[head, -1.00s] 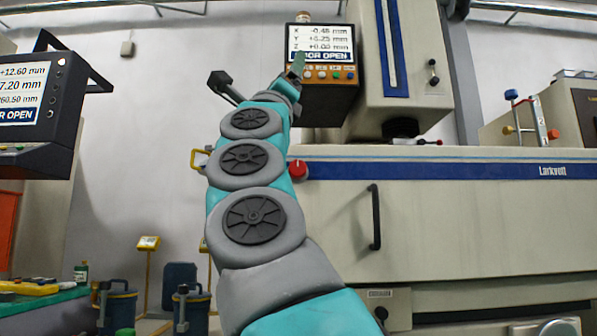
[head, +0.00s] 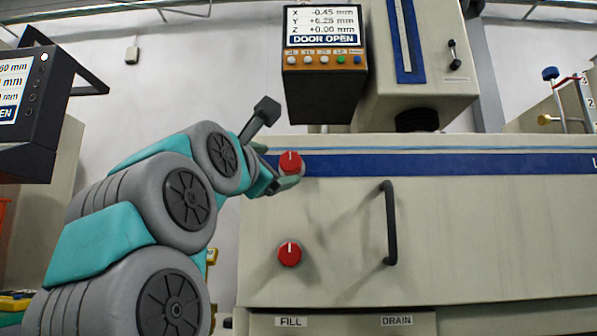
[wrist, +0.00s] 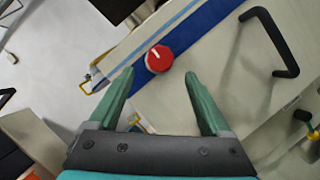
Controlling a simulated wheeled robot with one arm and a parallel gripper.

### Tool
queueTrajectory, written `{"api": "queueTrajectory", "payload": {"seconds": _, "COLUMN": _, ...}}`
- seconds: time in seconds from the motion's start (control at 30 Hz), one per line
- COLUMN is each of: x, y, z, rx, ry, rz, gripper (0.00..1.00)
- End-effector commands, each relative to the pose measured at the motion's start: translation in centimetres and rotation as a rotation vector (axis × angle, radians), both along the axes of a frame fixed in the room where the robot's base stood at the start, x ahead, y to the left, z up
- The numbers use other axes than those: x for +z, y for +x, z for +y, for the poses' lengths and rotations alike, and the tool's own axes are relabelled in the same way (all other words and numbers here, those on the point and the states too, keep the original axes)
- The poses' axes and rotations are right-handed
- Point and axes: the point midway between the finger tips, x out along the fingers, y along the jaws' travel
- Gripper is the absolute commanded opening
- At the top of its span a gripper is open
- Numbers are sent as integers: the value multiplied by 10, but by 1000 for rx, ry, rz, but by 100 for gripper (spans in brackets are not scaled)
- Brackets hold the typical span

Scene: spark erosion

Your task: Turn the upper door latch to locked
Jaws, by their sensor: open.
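The upper door latch is a red round knob (head: 290,162) with a white mark, at the left end of the blue stripe on the machine's front door (head: 340,220). In the head view its white mark stands about upright. My gripper (head: 279,172) is beside it, with a green finger close to the knob's lower edge. In the wrist view the same knob (wrist: 159,60) lies just beyond and between the fingertips of my gripper (wrist: 159,75). The fingers are spread apart with nothing between them. I cannot tell whether either finger touches the knob.
A second red knob (head: 289,254) sits lower on the door, and a black handle (head: 389,222) stands out to its right. The display (head: 322,28) above reads "DOOR OPEN". Labels "FILL" and "DRAIN" are below. Another screen (head: 15,90) is at the left.

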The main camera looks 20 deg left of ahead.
Motion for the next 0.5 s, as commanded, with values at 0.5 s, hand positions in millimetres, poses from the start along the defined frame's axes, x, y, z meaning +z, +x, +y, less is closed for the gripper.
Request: {"api": "queueTrajectory", "payload": {"seconds": 0.5, "x": 20, "y": 61, "z": -3, "rx": 0, "ry": -1, "rz": -1, "gripper": 82}}
